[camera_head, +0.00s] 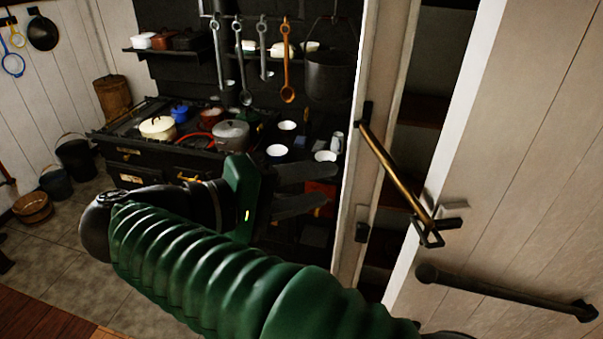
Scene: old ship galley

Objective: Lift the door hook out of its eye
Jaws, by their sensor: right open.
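The brass-coloured door hook (393,168) runs diagonally from a dark mount on the white door post (352,215) down to the right. Its lower end meets a dark metal eye (429,235) at the edge of the white plank door (510,190). The hook's tip looks to be in the eye, though the exact fit is too small to tell. My right gripper (305,189), on a green ribbed arm, is open and empty to the left of the post, with its dark fingers pointing right toward it, apart from the hook. My left gripper is out of view.
A dark bar handle (505,292) is fixed across the door below the eye. Behind my gripper stands a black stove (150,165) with pots, under hanging ladles (288,75). A dark gap with shelves shows between post and door. Buckets (75,155) stand far left.

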